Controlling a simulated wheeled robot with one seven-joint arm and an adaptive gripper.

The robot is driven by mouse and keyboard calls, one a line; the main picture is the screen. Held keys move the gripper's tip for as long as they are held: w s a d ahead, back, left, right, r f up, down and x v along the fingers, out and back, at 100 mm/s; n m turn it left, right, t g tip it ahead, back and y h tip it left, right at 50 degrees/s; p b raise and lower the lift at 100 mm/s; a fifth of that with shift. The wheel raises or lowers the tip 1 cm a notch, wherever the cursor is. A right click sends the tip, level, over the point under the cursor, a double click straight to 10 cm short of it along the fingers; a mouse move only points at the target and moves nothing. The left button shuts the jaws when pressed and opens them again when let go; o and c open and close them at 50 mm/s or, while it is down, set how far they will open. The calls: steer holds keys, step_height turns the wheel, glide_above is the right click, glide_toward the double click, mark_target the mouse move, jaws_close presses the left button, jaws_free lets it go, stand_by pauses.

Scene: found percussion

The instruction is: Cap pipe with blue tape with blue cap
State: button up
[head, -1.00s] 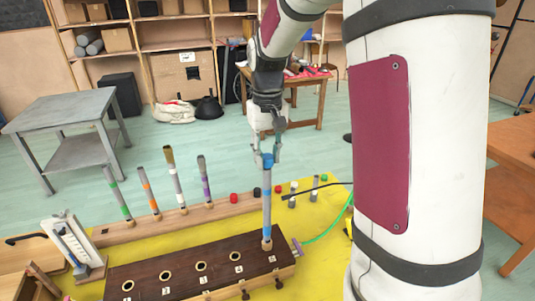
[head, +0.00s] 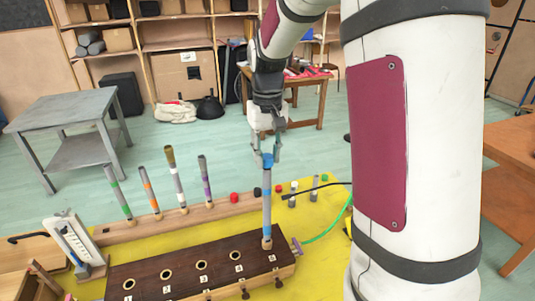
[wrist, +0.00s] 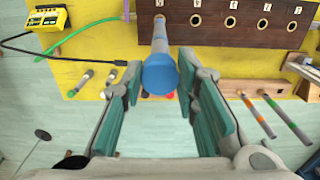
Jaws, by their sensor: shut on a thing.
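The grey pipe with blue tape bands (head: 267,208) stands upright in the rightmost hole of the dark wooden block (head: 190,268). The blue cap (head: 267,160) is at the pipe's top end, in line with it; the cap's inside is hidden, so I cannot tell how deep it sits. My gripper (head: 266,152) points down over the pipe, shut on the blue cap. In the wrist view the round blue cap (wrist: 160,74) lies between the green finger pads, with the pipe (wrist: 159,38) behind it.
Several taped pipes, including a purple-banded one (head: 205,183), stand in a wooden rail (head: 140,227) at the left. The numbered holes left of the blue-taped pipe are empty.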

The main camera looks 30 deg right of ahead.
mark_target(267, 157)
steer(key=shift+f, duration=1.5)
steer(key=o, duration=0.8)
steer(key=shift+o, duration=0.2)
steer(key=shift+r, duration=0.1)
step_height(267, 157, up, 12)
steer(key=shift+f, duration=0.15)
